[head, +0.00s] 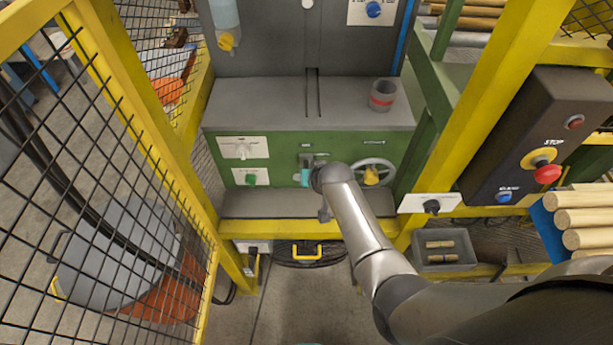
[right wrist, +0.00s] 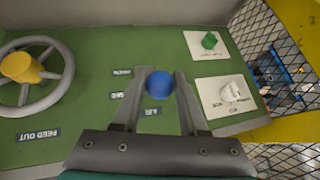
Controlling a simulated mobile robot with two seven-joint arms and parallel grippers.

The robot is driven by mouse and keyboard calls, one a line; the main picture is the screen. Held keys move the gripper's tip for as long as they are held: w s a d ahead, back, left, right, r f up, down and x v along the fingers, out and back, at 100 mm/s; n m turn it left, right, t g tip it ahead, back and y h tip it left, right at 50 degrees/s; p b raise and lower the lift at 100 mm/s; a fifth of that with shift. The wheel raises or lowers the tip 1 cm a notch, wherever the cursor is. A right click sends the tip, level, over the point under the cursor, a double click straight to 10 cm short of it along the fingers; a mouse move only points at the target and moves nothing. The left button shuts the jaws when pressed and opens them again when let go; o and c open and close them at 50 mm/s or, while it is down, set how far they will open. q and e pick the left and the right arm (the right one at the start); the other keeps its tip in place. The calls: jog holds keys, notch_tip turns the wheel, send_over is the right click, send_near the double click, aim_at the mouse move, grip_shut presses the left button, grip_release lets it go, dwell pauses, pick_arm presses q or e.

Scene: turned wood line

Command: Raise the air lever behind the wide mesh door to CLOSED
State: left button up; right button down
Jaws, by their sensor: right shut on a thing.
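The air lever shows as a round blue knob (right wrist: 159,84) in front of the green machine panel (right wrist: 90,125) in the right wrist view, which is upside down. My right gripper (right wrist: 160,92) has one finger on each side of the knob and is shut on it. In the head view my right gripper (head: 307,176) is at the panel's middle and hides the lever. Small labels beside the lever are too blurred to read surely, so its exact setting cannot be told. The wide mesh door (head: 208,237) stands swung open at the left. My left gripper is out of view.
A grey handwheel with a yellow hub (head: 371,175) is just right of my right gripper. White plates with a white switch (head: 241,148) and a green knob (head: 251,180) are to its left. A grey cup (head: 382,95) with a red band stands on the ledge above.

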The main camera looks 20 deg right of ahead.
jog(key=shift+w+d+r, duration=0.1)
jog(key=shift+w+r, duration=0.3)
jog(key=shift+r, duration=0.1)
jog(key=c, duration=0.9)
grip_release()
jog(key=o, duration=0.4)
jog(key=shift+s+f, duration=0.2)
jog(key=shift+o, duration=0.2)
jog(key=shift+s, duration=0.15)
jog(key=shift+s+r, duration=0.1)
jog(key=shift+r, duration=0.15)
jog(key=p+v, duration=0.4)
jog(key=v, duration=1)
jog(key=shift+s+r, duration=0.15)
jog(key=shift+r, duration=0.1)
